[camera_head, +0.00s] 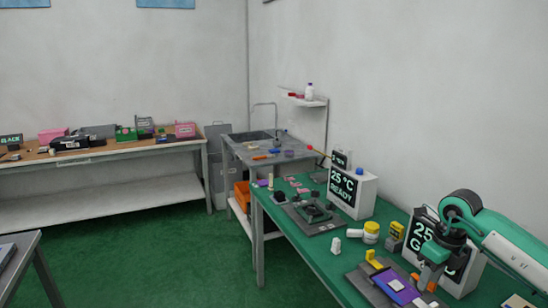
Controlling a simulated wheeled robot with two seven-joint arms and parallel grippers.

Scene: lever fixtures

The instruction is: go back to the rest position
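My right arm comes in from the right edge, and its gripper (428,280) points down over the near right part of the green bench (318,258). It is just in front of a white box with a dark display (426,229), which the arm partly covers. Below and beside it is a grey fixture (362,286) with a purple plate (397,286) and yellow and orange parts. The fingers are small and seen edge-on, so I cannot tell whether they are open or hold anything. My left gripper is out of view.
A second white box (366,192) reads "25 °C READY". A black fixture (312,212), a yellow-banded jar (371,232) and small parts stand on the bench. A sink table (243,152) is behind. Green floor (160,255) is open at left.

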